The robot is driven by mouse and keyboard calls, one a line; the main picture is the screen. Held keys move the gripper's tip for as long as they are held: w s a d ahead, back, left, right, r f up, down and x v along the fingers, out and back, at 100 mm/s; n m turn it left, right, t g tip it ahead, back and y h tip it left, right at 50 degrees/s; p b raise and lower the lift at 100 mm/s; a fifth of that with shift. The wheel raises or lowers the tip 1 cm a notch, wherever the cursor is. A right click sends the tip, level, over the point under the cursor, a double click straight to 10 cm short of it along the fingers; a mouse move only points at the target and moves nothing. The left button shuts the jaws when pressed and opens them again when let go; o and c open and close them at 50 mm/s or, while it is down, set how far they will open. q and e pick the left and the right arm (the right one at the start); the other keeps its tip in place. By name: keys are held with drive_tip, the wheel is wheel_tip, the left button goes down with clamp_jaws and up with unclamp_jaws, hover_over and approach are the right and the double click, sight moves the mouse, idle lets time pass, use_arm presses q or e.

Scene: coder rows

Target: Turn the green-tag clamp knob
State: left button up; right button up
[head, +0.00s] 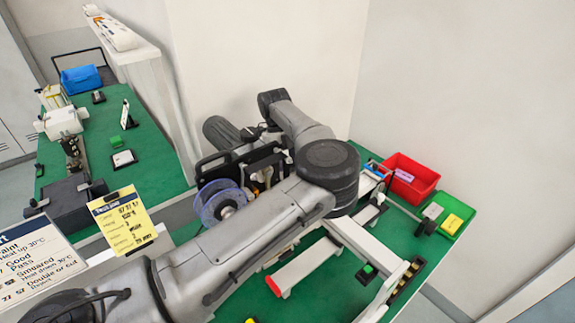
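I cannot make out which part is the green-tag clamp knob. A small green-topped black block (366,273) sits on the right-hand green bench top, beside a white frame (372,247). Another small green block (117,142) sits on the left-hand bench, and a small green spot (40,169) shows at that bench's left edge. A large grey arm of mine crosses from the lower left to the middle, bends at a dark joint and runs back toward the wall. It hides much of the right-hand bench. No gripper fingers can be made out.
A red bin (411,180) and a green tray (447,214) stand at the right bench's back right. A translucent blue spool (221,203) and black rack are left of my arm. A yellow card (125,219) stands in front. A blue bin (81,79) is at far left.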

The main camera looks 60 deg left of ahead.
use_arm(q)
drive_tip(key=shift+n+t+b, duration=0.3)
drive_tip(key=shift+n+b, duration=0.05)
drive_tip(key=shift+n, duration=0.45)
drive_tip(key=shift+s, duration=0.1)
drive_tip(key=o, duration=0.9)
drive_tip(key=p+v, duration=0.1)
drive_tip(key=v, duration=1.2)
drive_tip(key=shift+s+r, duration=0.15)
drive_tip(key=shift+r, duration=0.3)
